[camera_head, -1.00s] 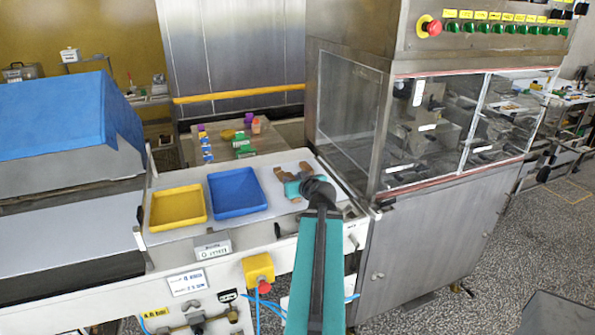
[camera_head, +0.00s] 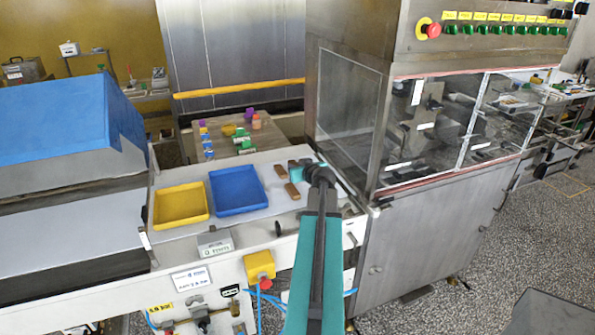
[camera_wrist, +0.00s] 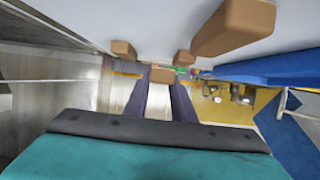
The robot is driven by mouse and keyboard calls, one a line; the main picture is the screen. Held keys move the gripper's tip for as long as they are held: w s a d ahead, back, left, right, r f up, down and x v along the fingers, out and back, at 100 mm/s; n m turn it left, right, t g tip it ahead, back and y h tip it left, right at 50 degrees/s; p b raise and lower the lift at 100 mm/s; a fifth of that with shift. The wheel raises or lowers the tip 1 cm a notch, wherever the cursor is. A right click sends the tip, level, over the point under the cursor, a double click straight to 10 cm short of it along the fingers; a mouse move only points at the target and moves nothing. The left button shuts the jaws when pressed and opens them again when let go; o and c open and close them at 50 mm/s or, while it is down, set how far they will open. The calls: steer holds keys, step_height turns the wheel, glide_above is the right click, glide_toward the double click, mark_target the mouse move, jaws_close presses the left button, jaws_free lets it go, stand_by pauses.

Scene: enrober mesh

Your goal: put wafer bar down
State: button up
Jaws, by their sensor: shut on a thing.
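My gripper (camera_wrist: 160,90) is shut on a brown wafer bar (camera_wrist: 162,75), held between the two fingertips in the wrist view. In the head view my gripper (camera_head: 300,172) is over the right part of the white table top (camera_head: 262,186). Its wrist hides much of what lies beneath it, and I cannot tell whether the held bar touches the table. Loose bars lie on the top: one in front (camera_head: 292,191), one behind it to the left (camera_head: 281,171). Another brown bar (camera_head: 293,163) shows beside the gripper. The wrist view, upside down, shows three other bars, the nearest large (camera_wrist: 232,25).
A blue tray (camera_head: 238,212) and a yellow tray (camera_head: 181,222) stand left of the bars. A glass-sided machine (camera_head: 350,105) rises close to the right. A low table (camera_head: 185,150) with small coloured items is behind.

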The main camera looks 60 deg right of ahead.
steer(key=shift+w+d+f, duration=0.1)
steer(key=shift+w+d, duration=0.1)
steer(key=shift+d, duration=0.25)
steer(key=shift+w+d, duration=0.2)
steer(key=shift+d, duration=0.25)
steer(key=shift+f+p, duration=1.1)
steer(key=shift+f, duration=0.65)
steer(key=shift+f+b, duration=0.15)
steer(key=shift+b, duration=0.15)
steer(key=o, duration=0.5)
steer(key=shift+o, duration=0.2)
steer(key=shift+r+p, duration=0.25)
steer(key=shift+p, duration=0.1)
